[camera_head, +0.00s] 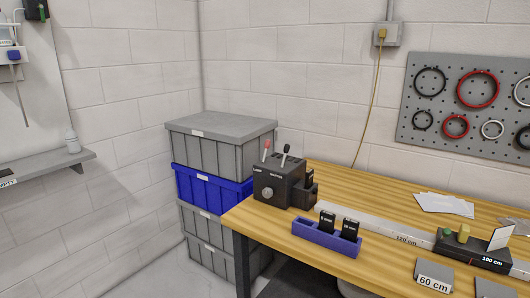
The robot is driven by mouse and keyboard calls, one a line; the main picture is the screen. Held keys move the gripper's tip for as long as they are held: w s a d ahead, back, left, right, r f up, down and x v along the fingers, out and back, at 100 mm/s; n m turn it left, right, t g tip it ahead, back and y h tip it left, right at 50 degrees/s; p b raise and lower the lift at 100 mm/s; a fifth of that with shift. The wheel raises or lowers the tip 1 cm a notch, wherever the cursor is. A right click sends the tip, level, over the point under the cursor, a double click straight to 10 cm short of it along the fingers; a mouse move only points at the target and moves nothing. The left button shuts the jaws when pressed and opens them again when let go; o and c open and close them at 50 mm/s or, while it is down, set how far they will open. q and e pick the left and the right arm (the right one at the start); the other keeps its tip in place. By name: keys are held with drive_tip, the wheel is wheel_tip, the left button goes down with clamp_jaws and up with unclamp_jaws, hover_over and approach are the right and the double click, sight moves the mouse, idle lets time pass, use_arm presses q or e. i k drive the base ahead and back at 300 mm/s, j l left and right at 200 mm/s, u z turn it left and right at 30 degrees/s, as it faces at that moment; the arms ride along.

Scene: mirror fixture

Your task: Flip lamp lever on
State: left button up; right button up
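A dark control box (279,185) stands on the left end of the wooden table. Two levers rise from its top. The left one is a red-knobbed lever (266,145), nearly upright with a slight lean to the right. The right one is a black-knobbed lever (286,150), which also leans to the right. A round grey knob is on the box's front. Small white labels are on the box, too small to read surely, so I cannot tell which lever is the lamp's. Neither of my grippers is in view.
The wooden table (300,241) also holds a blue holder (314,236) with black blocks, a long white rail (385,232) and white papers (443,204). Stacked grey and blue crates (215,188) stand left of it. A pegboard with rings (445,92) hangs on the wall.

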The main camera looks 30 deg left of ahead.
sight(267, 144)
drive_tip(key=i+j, duration=0.15)
drive_tip(key=j, duration=0.3)
drive_tip(key=i+j+z, duration=0.15)
drive_tip(key=j, duration=0.35)
drive_tip(key=i+j, duration=0.15)
drive_tip(key=j, duration=0.3)
drive_tip(key=i+j+z, duration=0.15)
drive_tip(key=j, duration=0.35)
drive_tip(key=i+j, duration=0.1)
drive_tip(key=j, duration=0.4)
drive_tip(key=i+j+z, duration=0.1)
drive_tip(key=j, duration=0.4)
drive_tip(key=i+j+z, duration=0.1)
drive_tip(key=j, duration=0.4)
